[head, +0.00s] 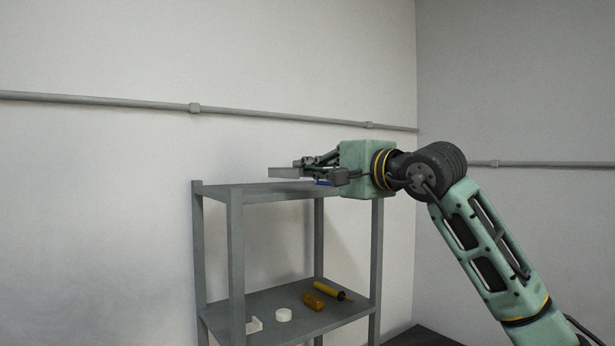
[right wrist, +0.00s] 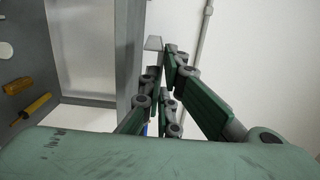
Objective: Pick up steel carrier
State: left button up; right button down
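A grey block-like piece, apparently the steel carrier (head: 285,172), is at the tips of my right gripper (head: 318,168), over the top board of the shelf rack. In the right wrist view the grey piece (right wrist: 153,43) shows just beyond the fingertips. The fingers (right wrist: 162,62) are close together there, but I cannot tell whether they grip it. I also cannot tell whether the piece touches the board. My left gripper is in neither view.
The grey rack's top board (head: 250,193) lies below my right gripper. A blue item (head: 323,183) shows under the gripper. The lower board holds a white disc (head: 283,315), a white bracket (head: 254,325), an amber item (head: 313,301) and a yellow-handled tool (head: 328,290). A wall pipe (head: 270,115) runs behind.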

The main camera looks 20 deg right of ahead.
jog(key=s+d+r, duration=0.4)
jog(key=s, duration=0.6)
jog(key=shift+s+d, duration=0.3)
jog(key=shift+d, duration=0.05)
jog(key=shift+w, duration=0.15)
